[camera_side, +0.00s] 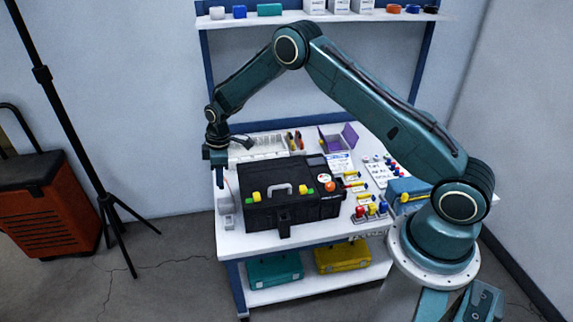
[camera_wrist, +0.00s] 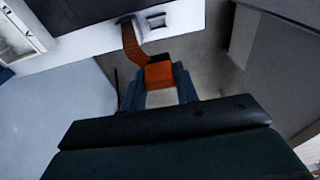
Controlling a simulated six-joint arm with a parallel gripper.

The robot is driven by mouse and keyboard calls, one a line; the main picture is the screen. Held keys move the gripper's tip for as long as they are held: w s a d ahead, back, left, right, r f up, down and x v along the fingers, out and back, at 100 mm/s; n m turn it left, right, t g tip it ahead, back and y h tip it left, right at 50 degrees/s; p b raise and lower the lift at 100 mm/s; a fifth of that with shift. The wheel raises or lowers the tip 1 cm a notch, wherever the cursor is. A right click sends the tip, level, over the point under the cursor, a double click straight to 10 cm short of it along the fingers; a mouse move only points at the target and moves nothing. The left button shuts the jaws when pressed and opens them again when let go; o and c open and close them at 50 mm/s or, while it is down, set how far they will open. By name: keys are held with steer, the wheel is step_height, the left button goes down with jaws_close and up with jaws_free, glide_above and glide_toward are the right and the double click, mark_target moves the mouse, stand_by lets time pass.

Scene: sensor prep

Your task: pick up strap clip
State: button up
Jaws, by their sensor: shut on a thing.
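My gripper (camera_side: 219,182) points down at the left edge of the workbench, left of the black case (camera_side: 265,215). In the wrist view my gripper (camera_wrist: 158,85) is shut on an orange block, which looks like the strap clip (camera_wrist: 159,74). An orange-brown ribbed strip (camera_wrist: 132,42) runs up and left from near the block; I cannot tell whether it is joined to it. The clip is too small to make out in the side view.
A white device (camera_side: 226,222) lies on the workbench (camera_side: 235,245) below my gripper. The black case fills the middle of the bench. An open purple box (camera_side: 340,138) stands at the back. A tripod (camera_side: 106,205) and an orange cart (camera_side: 40,215) stand on the floor at left.

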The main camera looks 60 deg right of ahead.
steer(key=shift+r, duration=1.4)
steer(key=shift+f, duration=0.1)
steer(key=shift+f, duration=2.55)
steer(key=shift+d, duration=0.1)
steer(key=shift+s+d, duration=1.05)
steer(key=shift+d, duration=0.35)
steer(key=shift+s+d, duration=1)
steer(key=shift+d, duration=0.4)
steer(key=shift+s+d, duration=1.05)
steer(key=shift+d, duration=0.35)
steer(key=shift+d, duration=0.1)
steer(key=shift+s+d, duration=1)
steer(key=shift+d, duration=0.4)
steer(key=shift+s+d, duration=1.05)
steer(key=shift+d, duration=0.4)
steer(key=shift+s+d, duration=1)
steer(key=shift+d, duration=0.4)
